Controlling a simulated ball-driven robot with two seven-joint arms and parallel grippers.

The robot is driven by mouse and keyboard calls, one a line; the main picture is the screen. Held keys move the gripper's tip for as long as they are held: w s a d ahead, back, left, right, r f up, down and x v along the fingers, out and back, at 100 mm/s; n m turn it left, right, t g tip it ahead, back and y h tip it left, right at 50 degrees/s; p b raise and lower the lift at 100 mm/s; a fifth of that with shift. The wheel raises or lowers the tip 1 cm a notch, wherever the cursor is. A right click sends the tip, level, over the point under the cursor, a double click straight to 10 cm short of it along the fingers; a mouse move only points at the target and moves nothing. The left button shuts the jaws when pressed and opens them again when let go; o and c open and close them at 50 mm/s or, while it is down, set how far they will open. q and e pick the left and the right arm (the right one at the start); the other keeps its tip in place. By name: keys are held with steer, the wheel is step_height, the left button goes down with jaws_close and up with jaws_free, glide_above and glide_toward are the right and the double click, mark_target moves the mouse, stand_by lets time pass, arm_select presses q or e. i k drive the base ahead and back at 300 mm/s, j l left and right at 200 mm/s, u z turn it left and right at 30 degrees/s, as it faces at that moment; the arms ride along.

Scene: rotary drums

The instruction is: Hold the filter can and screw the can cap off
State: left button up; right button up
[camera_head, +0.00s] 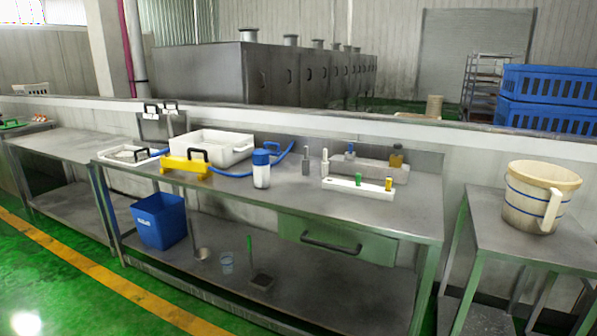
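A white can with a blue cap, which looks like the filter can (262,176), stands upright on the steel workbench (390,206), near its front edge. The blue can cap (261,157) sits on top of the can. A blue hose passes close behind and beside the can; I cannot tell if they touch. Neither of my grippers shows in the head view, and nothing holds the can.
Left of the can are a yellow block with a black handle (186,166) and a white tub (243,150). Right are a small grey bottle (306,163) and a white rack (345,187). A beige bucket (520,203) stands on the right table. Bare benchtop lies front right.

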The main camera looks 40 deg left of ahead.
mark_target(261, 174)
steer(key=j+z, duration=0.2)
steer(key=j, duration=0.6)
steer(key=j+z, duration=0.2)
steer(key=j, duration=0.55)
steer(key=k+j+z, duration=0.2)
steer(key=j, duration=0.55)
steer(key=i, duration=0.05)
